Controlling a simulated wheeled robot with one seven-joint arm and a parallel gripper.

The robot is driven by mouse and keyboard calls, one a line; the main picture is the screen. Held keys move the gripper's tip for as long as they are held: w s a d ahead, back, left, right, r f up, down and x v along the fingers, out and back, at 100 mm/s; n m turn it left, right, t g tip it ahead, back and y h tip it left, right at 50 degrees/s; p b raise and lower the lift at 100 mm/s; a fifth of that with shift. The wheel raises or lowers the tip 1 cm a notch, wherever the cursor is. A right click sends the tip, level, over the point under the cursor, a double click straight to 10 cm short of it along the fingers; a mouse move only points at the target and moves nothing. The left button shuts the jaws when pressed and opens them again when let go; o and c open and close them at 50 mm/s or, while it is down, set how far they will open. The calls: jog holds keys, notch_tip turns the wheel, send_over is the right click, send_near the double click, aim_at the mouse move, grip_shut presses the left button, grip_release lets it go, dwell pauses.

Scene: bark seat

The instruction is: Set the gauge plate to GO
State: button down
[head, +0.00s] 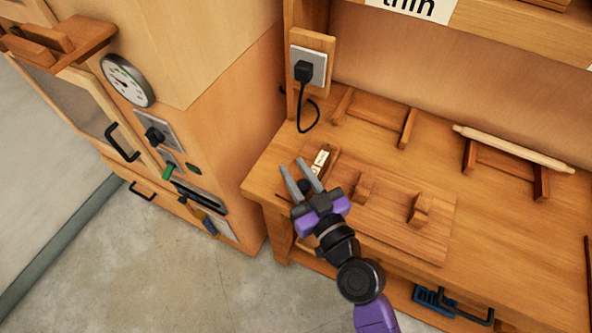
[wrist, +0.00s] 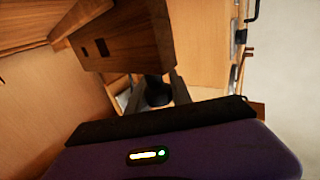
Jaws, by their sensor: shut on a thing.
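My gripper (head: 303,178) is at the left end of the wooden bench, with its two fingers pointing up-left in the head view. It is shut on a dark round knob (head: 305,187), which also shows between the fingers in the wrist view (wrist: 157,92). The knob meets a wooden block (wrist: 130,42) with small dark slots in its face. Just beyond the fingers in the head view is a small white plate with dark marks (head: 321,159), seemingly on that block. It may be the gauge plate; its marks are too small to read.
A wooden board with two upright blocks (head: 419,209) lies right of my gripper. Behind it are a socket with a black plug (head: 304,71) and a rolling pin on a rack (head: 515,149). A cabinet with a round dial (head: 128,81) stands left.

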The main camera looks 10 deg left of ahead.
dwell(0.4)
jog(key=w+b, duration=0.1)
jog(key=w+d+b, duration=0.1)
jog(key=w+b, duration=0.1)
jog(key=w+d+b, duration=0.1)
jog(key=w, duration=0.1)
jog(key=shift+r, duration=0.1)
jog(key=shift+w, duration=0.1)
jog(key=c, duration=1.1)
grip_release()
jog(key=shift+w, duration=0.1)
jog(key=shift+c, duration=0.2)
jog(key=shift+s, duration=0.2)
